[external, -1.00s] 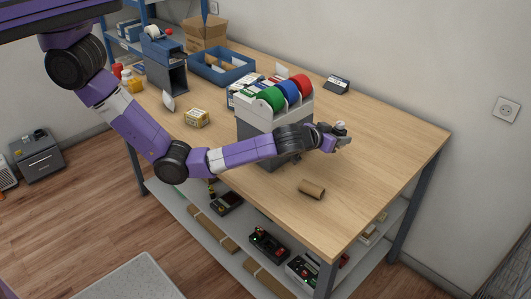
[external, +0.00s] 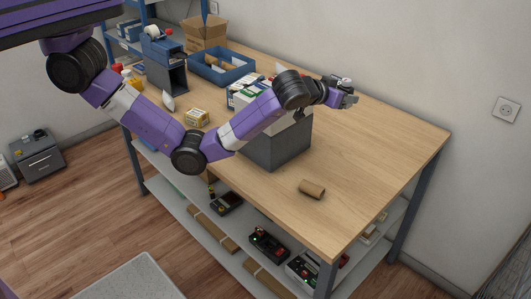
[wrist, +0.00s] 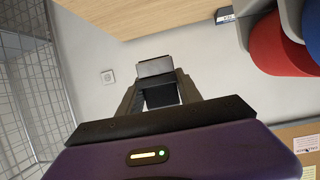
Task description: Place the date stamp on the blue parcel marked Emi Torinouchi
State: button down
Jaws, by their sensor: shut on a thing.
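My gripper (external: 345,98) is raised above the back right part of the table, past the grey tape dispenser. It is shut on a small grey and black thing, which looks like the date stamp; in the wrist view this stamp (wrist: 155,68) sits between the fingertips (wrist: 158,92). It is held clear of the tabletop. I cannot make out a blue parcel marked Emi Torinouchi in either view.
The grey dispenser (external: 277,148) stands under my forearm; its red roll (wrist: 280,45) shows in the wrist view. A cardboard tube (external: 312,189) lies near the front edge. The table's right side is clear.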

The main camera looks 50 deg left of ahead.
notch_tip(320, 180, up, 14)
jog(key=shift+f, duration=0.25)
jog(key=shift+w+a+r, duration=0.15)
jog(key=shift+w+a, duration=0.1)
jog(key=shift+a, duration=0.2)
jog(key=w+a+n+y, duration=0.15)
jog(key=w+a, duration=0.35)
jog(key=a, duration=0.6)
jog(key=n+g+y+p, duration=0.1)
jog(key=n+y+p, duration=0.1)
jog(key=n+y, duration=0.25)
send_over(246, 80)
notch_tip(246, 80, down, 4)
jog(key=m, duration=0.1)
jog(key=f+p, duration=0.1)
jog(key=f, duration=2)
jog(key=shift+d+f, duration=0.1)
jog(key=shift+d, duration=0.1)
